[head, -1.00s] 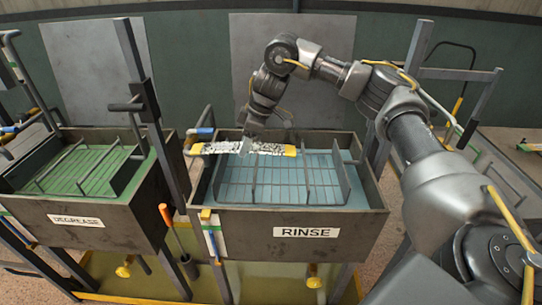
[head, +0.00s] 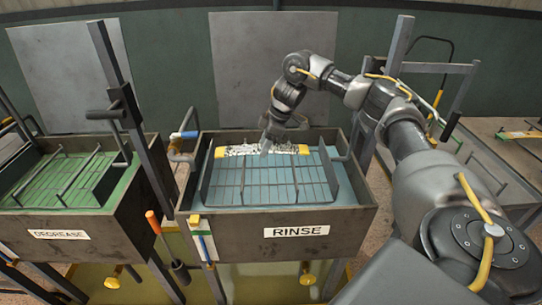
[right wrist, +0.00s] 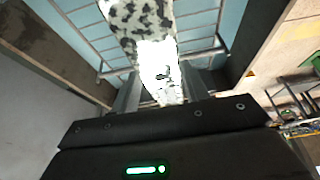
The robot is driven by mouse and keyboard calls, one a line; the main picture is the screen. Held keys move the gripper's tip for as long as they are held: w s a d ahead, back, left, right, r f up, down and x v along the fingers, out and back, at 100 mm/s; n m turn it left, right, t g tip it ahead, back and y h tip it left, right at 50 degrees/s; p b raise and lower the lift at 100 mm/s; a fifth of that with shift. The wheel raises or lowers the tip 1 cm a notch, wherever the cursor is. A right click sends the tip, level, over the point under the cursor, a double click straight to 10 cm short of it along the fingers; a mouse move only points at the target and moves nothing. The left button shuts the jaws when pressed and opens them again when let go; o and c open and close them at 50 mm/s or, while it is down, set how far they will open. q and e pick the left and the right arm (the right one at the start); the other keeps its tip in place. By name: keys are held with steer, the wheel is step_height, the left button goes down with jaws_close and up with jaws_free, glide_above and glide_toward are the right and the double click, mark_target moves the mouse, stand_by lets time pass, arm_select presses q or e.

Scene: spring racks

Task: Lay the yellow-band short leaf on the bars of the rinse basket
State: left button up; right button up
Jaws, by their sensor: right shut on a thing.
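The yellow-band short leaf (head: 240,151) is a flat strip with black-and-white speckles and yellow ends. It lies across the far side of the rinse basket (head: 252,186), within the basket's width; I cannot tell whether it touches the bars. My right gripper (head: 266,147) is shut on the leaf near its middle, reaching down from behind. In the right wrist view the leaf (right wrist: 140,18) shows between the fingers (right wrist: 160,88), with basket bars beyond it. The bars under the leaf are partly hidden. My left gripper is not in view.
The dark rinse tank (head: 270,234), labelled RINSE, holds the basket in blue liquid. The degrease tank (head: 110,236) with its green basket stands at the left. A dark upright post (head: 130,110) stands between them. My right arm crosses the tank's right side.

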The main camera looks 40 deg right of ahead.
steer(key=shift+w+d+f, duration=0.1)
steer(key=shift+d+f, duration=0.5)
steer(key=shift+f, duration=0.05)
steer(key=shift+d+f, duration=0.2)
steer(key=shift+d, duration=0.05)
steer(key=f, duration=0.1)
steer(key=f+p, duration=0.1)
steer(key=f, duration=0.1)
steer(key=shift+d+f+p, duration=0.3)
steer(key=shift+d, duration=0.05)
steer(key=shift+f, duration=0.15)
steer(key=shift+f, duration=0.1)
steer(key=shift+f, duration=0.25)
steer(key=o, duration=0.8)
steer(key=shift+s+f, duration=0.2)
steer(key=o, duration=0.5)
steer(key=shift+a+r, duration=0.1)
